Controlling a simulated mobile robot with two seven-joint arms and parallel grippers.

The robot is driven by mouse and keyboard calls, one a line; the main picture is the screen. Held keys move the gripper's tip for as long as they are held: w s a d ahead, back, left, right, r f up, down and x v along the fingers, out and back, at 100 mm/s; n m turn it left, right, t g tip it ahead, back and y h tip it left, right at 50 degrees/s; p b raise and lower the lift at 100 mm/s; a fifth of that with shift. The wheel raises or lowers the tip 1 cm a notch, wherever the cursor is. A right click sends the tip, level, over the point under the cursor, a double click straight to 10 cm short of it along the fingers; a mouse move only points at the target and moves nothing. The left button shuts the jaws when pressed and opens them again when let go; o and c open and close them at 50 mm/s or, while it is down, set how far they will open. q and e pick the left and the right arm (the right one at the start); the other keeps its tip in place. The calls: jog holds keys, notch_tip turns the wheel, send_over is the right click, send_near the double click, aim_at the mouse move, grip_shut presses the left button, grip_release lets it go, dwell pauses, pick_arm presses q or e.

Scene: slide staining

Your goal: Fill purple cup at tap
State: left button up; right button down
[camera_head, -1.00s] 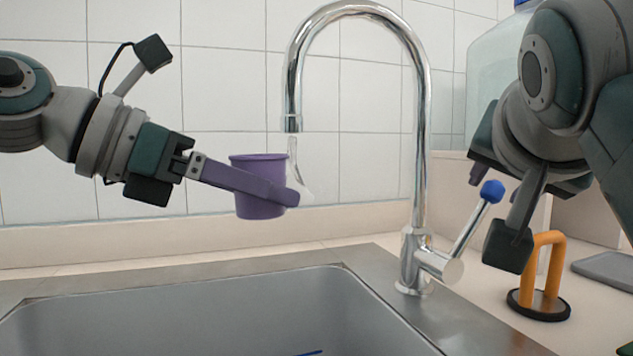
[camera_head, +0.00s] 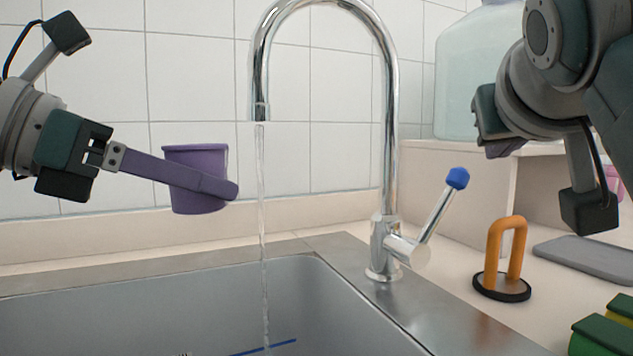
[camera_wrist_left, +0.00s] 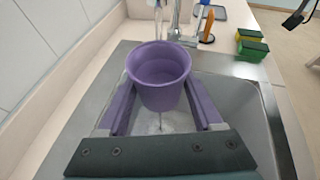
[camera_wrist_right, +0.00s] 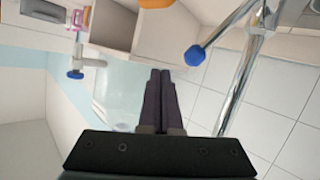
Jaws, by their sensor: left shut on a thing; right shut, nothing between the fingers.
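The purple cup (camera_head: 196,165) is upright in my left gripper (camera_head: 232,190), whose fingers are shut around its sides. It is held above the sink, left of the falling water and apart from it. In the left wrist view the cup (camera_wrist_left: 159,72) shows its open top; I cannot tell if it holds water. The chrome tap (camera_head: 390,130) runs a thin stream (camera_head: 262,220) into the sink. Its blue-knobbed lever (camera_head: 440,205) tilts up to the right. My right gripper (camera_wrist_right: 160,75) is shut and empty, right of the tap in the head view.
The steel sink (camera_head: 170,300) is below the cup, with a blue strip (camera_head: 262,347) in it. Right of the tap stand an orange handle on a black disc (camera_head: 505,255), a grey tray (camera_head: 590,258) and green-yellow sponges (camera_head: 605,335). A large clear container (camera_head: 475,75) stands behind.

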aim_at(433, 217)
jog(key=d+f+m+y, duration=0.1)
jog(key=f+m, duration=0.1)
jog(key=s+d+f+m+y, duration=0.1)
jog(key=f+m, duration=0.2)
jog(key=s+d+f+m+t+y, duration=0.1)
jog(key=f+m+y, duration=0.1)
jog(key=shift+d+f, duration=0.1)
jog(key=shift+f, duration=0.2)
jog(key=s+m+y, duration=0.1)
jog(key=s+m, duration=0.1)
jog(key=m, duration=0.2)
jog(key=s+d+r+m+t+y, duration=0.1)
jog(key=s+m+y, duration=0.1)
jog(key=m, duration=0.1)
jog(key=s+d+m+t+y, duration=0.1)
jog(key=s+m, duration=0.1)
jog(key=m, duration=0.2)
jog(key=shift+s+d+r+m, duration=0.2)
jog(key=shift+s+r+m, duration=0.05)
jog(key=shift+s+m, duration=0.1)
jog(key=shift+r+t+y, duration=0.15)
jog(key=shift+t+y, duration=0.15)
jog(key=w+a, duration=0.5)
jog(key=w, duration=0.5)
jog(key=shift+w+r, duration=0.15)
jog(key=shift+r, duration=0.2)
jog(key=shift+a+r, duration=0.1)
jog(key=shift+a, duration=0.05)
